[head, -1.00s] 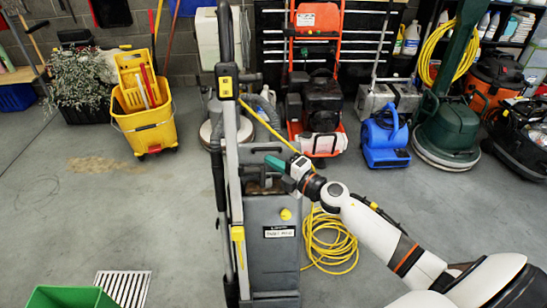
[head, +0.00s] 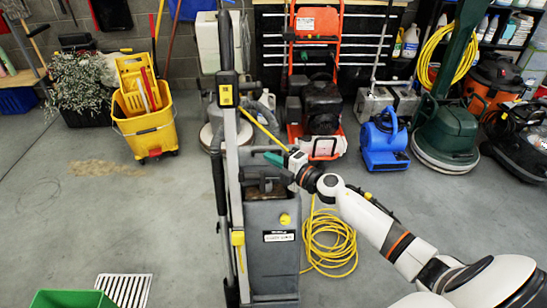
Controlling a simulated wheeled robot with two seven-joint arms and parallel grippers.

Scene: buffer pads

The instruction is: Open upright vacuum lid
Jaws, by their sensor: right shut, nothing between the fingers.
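My left gripper is not in view.
A coiled yellow cord (head: 330,243) lies right of the vacuum. A yellow mop bucket (head: 145,120) stands at the left, a blue blower (head: 384,142) and a green floor machine (head: 446,135) at the right. A floor drain (head: 125,289) and green bin (head: 70,298) are at lower left.

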